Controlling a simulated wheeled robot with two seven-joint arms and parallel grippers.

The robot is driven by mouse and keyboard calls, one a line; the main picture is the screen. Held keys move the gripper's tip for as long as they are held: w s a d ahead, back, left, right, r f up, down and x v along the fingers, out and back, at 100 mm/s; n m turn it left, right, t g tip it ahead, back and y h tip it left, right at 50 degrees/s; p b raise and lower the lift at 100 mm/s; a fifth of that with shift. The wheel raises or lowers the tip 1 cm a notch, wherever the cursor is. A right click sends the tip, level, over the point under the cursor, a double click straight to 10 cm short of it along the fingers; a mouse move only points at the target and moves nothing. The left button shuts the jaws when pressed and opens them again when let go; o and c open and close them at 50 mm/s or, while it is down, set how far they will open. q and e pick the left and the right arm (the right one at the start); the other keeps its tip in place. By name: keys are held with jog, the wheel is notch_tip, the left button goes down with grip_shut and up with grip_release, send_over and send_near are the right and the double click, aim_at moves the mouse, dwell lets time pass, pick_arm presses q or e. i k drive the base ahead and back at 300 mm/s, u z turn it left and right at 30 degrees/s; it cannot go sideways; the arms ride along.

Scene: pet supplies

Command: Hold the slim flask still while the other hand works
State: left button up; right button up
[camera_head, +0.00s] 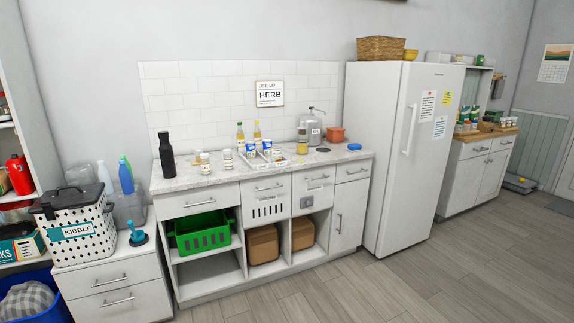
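A tall dark flask (166,158), slim with a narrower neck and cap, stands upright near the left end of the speckled countertop (190,180). Nothing touches it. Neither of my grippers and neither arm shows in the head view, so I cannot see where they are relative to the flask.
Small jars (227,160) stand right of the flask, beside a tray (258,165) with cans and bottles. A metal canister (311,130) and a terracotta pot (336,134) are further right. A kibble bin (74,228) stands left, a white fridge (395,160) right. The front floor is clear.

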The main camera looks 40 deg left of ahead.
aim_at(166, 149)
jog(key=z, duration=0.1)
jog(key=i, duration=1)
jog(key=u, duration=2.15)
